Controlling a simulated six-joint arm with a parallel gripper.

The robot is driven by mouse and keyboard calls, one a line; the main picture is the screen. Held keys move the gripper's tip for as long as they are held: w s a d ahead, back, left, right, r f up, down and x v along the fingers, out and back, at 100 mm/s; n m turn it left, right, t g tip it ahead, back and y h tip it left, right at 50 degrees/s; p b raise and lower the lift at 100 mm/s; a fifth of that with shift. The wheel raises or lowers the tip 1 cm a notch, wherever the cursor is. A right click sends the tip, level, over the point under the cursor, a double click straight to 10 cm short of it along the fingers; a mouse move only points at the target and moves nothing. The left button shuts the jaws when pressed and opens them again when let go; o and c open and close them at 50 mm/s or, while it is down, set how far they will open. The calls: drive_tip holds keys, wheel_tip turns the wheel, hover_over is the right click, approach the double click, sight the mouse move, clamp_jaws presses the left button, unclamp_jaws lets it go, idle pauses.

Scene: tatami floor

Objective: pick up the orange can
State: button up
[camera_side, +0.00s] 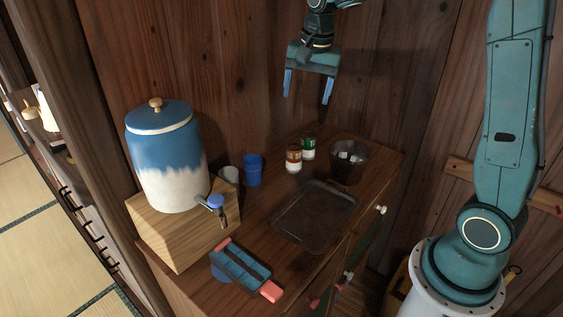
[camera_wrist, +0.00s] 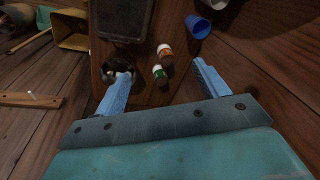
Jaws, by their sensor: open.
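The orange can (camera_side: 293,158) stands upright on the wooden cabinet top, with an orange-brown and white label. It also shows in the wrist view (camera_wrist: 165,53), between and beyond my fingers. A green can (camera_side: 309,148) stands close beside it, and in the wrist view the green can (camera_wrist: 159,75) is nearer to me. My gripper (camera_side: 307,88) is open and empty, high above the cabinet near the back wall. In the wrist view its two blue fingers (camera_wrist: 158,82) are spread wide, with both cans apart from them.
A dark bucket (camera_side: 349,163) with pale contents stands right of the cans. A dark tray (camera_side: 314,214) lies in front. A blue cup (camera_side: 253,170) and a pale cup (camera_side: 229,179) stand left, beside a large blue-white dispenser (camera_side: 166,160) on a wooden block (camera_side: 184,229).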

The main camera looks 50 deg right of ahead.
drive_tip(key=w+d+f+m+g, duration=0.1)
drive_tip(key=w+d+f+m, duration=0.2)
drive_tip(key=w+d+f, duration=0.25)
drive_tip(key=m+g, duration=0.1)
drive_tip(key=m, duration=0.3)
hover_over(294, 146)
wheel_tip(294, 146, down, 8)
drive_tip(key=shift+f, duration=0.25)
drive_tip(key=shift+d, duration=0.1)
drive_tip(key=shift+f, duration=4.3)
drive_tip(key=shift+f, duration=2.6)
drive_tip(key=shift+c, duration=0.2)
